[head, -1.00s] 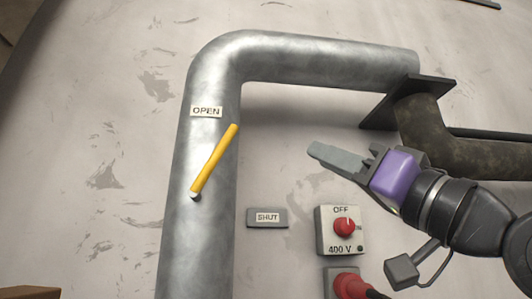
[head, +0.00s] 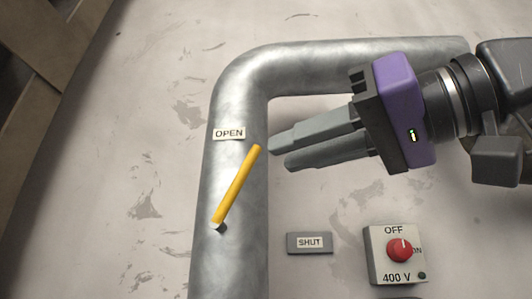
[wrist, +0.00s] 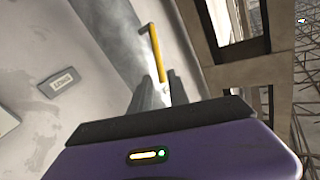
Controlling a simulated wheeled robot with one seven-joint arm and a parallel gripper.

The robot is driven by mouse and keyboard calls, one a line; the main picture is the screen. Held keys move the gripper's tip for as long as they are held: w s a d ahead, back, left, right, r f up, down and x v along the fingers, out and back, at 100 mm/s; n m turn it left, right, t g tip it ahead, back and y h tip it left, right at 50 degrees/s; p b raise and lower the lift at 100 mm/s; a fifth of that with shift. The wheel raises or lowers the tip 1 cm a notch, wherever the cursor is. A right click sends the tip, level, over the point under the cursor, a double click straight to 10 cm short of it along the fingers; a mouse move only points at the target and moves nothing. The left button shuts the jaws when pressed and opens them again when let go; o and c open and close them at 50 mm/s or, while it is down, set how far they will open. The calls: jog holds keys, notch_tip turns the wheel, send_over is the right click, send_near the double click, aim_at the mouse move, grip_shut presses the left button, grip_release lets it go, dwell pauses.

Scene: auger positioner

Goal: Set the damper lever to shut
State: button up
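The yellow damper lever (head: 237,185) is on the grey pipe. It tilts up and right from its pivot (head: 218,227), and its upper end is near the OPEN label (head: 229,133). The SHUT label (head: 309,242) is on a grey plate to the right of and below the pivot. My gripper (head: 279,154) is just right of the lever's upper end, with its grey fingers pointing left, close together and empty. In the wrist view the lever (wrist: 157,52) shows beyond the fingertips (wrist: 163,76). I cannot tell whether they touch it.
A 400 V switch box (head: 395,255) with a red knob is to the right of the SHUT plate. The pipe (head: 225,90) bends right above my gripper. The wall is bare to the left of the pipe.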

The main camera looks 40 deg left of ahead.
aim_at(253, 163)
jog(key=shift+a+p, duration=0.7)
jog(key=shift+a, duration=1.9)
grip_shut()
